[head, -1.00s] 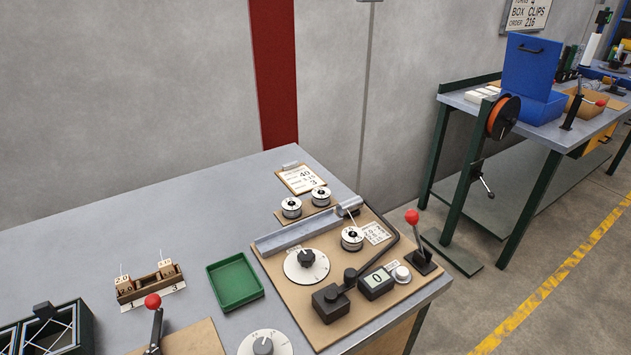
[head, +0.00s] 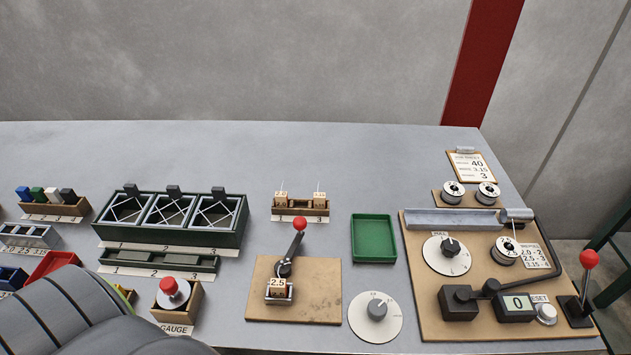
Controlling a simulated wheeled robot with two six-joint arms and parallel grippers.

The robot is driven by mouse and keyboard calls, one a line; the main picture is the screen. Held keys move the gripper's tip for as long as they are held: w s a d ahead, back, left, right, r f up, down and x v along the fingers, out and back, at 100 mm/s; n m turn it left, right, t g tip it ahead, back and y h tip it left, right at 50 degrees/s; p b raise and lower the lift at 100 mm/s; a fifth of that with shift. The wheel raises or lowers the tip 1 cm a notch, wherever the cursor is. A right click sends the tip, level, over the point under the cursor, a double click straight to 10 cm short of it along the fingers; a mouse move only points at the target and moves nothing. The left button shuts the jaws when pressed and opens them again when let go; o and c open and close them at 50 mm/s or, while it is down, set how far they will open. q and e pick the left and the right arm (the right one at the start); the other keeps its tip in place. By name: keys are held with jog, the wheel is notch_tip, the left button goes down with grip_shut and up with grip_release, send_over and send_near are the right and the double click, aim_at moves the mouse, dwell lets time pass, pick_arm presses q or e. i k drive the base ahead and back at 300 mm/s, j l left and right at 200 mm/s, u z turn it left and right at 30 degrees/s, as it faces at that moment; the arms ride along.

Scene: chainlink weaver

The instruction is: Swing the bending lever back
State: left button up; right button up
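A lever with a red knob (head: 299,224) stands on a brown board (head: 322,283) near the front middle of the bench. Its dark shaft (head: 293,248) rises from a pivot and leans slightly right and toward the back. At its foot is a small block marked 2.5 (head: 278,287). A second lever with a red knob (head: 589,259) stands near upright at the bench's right end. The frames do not label either one as the bending lever. Neither gripper is in view. A dark grey ribbed part, probably of my arm, covers the lower left.
A green tray (head: 373,213) and a round dial (head: 375,341) lie right of the lever. A rack of frames (head: 116,237) stands left, with a gauge button (head: 174,287) in front. A machine board (head: 415,308) fills the right end. The back of the bench is clear.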

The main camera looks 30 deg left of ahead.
aim_at(300, 223)
jog(key=u, duration=1.2)
